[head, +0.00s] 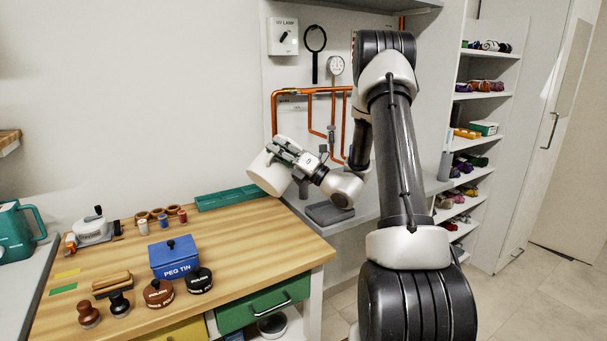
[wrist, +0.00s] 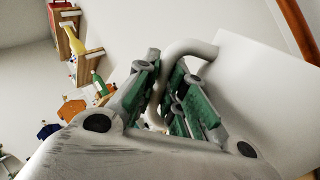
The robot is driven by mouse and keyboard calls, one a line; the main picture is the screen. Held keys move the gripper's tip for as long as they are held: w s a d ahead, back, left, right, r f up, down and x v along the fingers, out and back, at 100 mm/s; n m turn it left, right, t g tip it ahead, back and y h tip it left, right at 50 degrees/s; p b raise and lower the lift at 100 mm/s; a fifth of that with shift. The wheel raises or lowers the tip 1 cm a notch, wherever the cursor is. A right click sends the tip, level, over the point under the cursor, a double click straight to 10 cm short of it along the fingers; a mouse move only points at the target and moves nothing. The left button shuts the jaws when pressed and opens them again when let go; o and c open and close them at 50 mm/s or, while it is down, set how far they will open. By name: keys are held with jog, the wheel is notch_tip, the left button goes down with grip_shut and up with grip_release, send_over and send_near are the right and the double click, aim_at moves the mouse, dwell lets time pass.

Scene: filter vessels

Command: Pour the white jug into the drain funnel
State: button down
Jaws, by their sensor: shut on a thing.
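The white jug (head: 268,174) is in the air above the back right corner of the wooden bench, tilted well over. My gripper (head: 286,154) is shut on its handle, to the right of the jug body. In the wrist view the green-padded fingers of my gripper (wrist: 172,95) close around the curved white handle (wrist: 190,48), and the jug's body (wrist: 265,90) fills the right side. I cannot make out the jug's mouth or what is in it. I cannot identify the drain funnel in either view.
The wooden bench (head: 235,232) holds a green tray (head: 225,198), a blue peg tin (head: 174,258), stamps and small spools. A grey tray (head: 328,213) lies on the grey counter below my wrist. Orange pipes (head: 310,92) run on the wall behind. A teal jug (head: 18,232) stands far left.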

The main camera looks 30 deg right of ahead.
aim_at(287, 140)
jog(key=shift+w+d+r+m+t+h, duration=0.2)
jog(key=shift+d+r+m+t+h, duration=0.1)
jog(key=shift+d+r+m+t, duration=0.55)
dwell(3.0)
jog(key=shift+w+d+r+m+t+h+p, duration=0.1)
jog(key=shift+w+d+m+t+h+p, duration=0.2)
jog(key=shift+m, duration=0.4)
jog(key=shift+s+d+r+m+t+h+p, duration=0.15)
jog(key=shift+d+m+p, duration=0.15)
jog(key=shift+m+p, duration=0.25)
dwell(2.9)
